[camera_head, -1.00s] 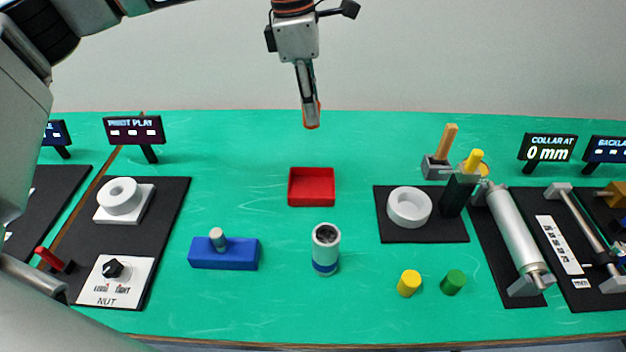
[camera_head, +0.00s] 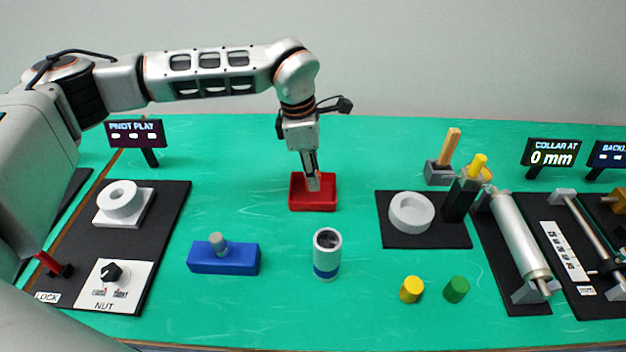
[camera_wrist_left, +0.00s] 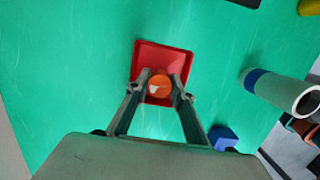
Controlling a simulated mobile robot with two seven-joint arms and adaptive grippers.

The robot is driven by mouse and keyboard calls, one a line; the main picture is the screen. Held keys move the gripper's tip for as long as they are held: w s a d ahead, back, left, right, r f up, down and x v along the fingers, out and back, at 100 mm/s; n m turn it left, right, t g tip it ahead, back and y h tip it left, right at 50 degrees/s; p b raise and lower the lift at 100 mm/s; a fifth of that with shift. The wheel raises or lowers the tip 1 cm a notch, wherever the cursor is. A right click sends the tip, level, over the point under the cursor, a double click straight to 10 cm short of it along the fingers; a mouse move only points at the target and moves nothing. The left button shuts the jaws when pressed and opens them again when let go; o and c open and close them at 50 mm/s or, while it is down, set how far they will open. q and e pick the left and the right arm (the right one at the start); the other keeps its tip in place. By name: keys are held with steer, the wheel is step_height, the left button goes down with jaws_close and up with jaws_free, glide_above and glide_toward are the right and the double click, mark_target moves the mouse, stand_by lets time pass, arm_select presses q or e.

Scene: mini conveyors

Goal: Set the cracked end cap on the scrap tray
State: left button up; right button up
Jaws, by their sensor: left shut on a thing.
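The end cap is a small orange round piece with a pale mark; in the left wrist view the cap (camera_wrist_left: 159,86) sits between my fingertips. My left gripper (camera_head: 313,186) is shut on it and points down into the red scrap tray (camera_head: 299,203). The left wrist view shows the tray (camera_wrist_left: 147,55) around and below the cap, and my gripper (camera_wrist_left: 160,84) inside its outline. In the head view the fingers hide the cap. I cannot tell whether it touches the tray floor. My right gripper is not in view.
A white cylinder with a blue band (camera_head: 327,255) stands in front of the tray. A blue block (camera_head: 223,259) with a grey peg is at front left. A yellow cap (camera_head: 411,290) and a green cap (camera_head: 456,290) are at front right. A white ring (camera_head: 410,212) lies on a black mat.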

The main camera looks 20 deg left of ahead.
arm_select(q)
steer(key=shift+f, duration=1.1)
steer(key=shift+f, duration=0.15)
steer(key=o, duration=1.1)
steer(key=shift+c, duration=0.2)
step_height(320, 180, up, 12)
steer(key=a, duration=0.1)
steer(key=shift+s+a, duration=0.25)
steer(key=shift+a, duration=0.15)
steer(key=shift+s, duration=0.1)
